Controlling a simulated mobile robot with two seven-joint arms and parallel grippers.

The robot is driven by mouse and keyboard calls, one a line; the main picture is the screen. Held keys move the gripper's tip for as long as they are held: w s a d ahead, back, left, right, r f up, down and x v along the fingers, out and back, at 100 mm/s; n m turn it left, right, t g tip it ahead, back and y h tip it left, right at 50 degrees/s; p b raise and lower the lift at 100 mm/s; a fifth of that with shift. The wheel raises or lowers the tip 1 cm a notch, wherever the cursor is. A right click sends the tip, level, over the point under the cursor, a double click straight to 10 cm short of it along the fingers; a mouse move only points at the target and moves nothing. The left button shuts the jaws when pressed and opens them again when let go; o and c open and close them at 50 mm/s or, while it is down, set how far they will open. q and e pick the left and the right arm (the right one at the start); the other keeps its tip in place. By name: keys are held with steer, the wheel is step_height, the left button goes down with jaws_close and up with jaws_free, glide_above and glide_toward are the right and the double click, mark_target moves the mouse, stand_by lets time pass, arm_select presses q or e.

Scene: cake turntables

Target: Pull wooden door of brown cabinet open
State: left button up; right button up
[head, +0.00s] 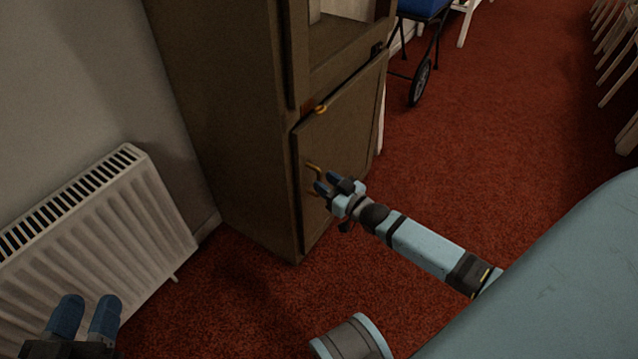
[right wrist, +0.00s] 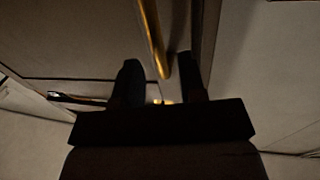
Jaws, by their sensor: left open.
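The brown cabinet (head: 215,110) stands in the upper middle of the head view. Its lower wooden door (head: 345,125) looks closed or nearly so; I cannot tell if there is a slight gap. A brass handle (head: 314,169) sits on the door's left side. My right gripper (head: 326,184) is open right at this handle. In the right wrist view the brass handle (right wrist: 152,38) reaches down between the two dark fingers (right wrist: 160,85), with no clear grip on it. My left gripper (head: 86,315) is open and empty at the lower left, away from the cabinet.
A white radiator (head: 95,235) stands against the wall left of the cabinet. The cabinet's upper compartment (head: 345,35) is open-fronted. Red carpet (head: 500,130) right of the cabinet is largely clear. A wheeled stand (head: 420,60) and white chairs (head: 615,50) are farther back.

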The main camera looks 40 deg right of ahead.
steer(key=shift+w+a+b, duration=0.15)
steer(key=shift+w+b, duration=0.05)
steer(key=shift+w, duration=0.5)
steer(key=shift+w+a+b, duration=0.15)
steer(key=shift+w, duration=0.55)
steer(key=shift+c, duration=0.5)
jaws_close()
steer(key=shift+s, duration=0.1)
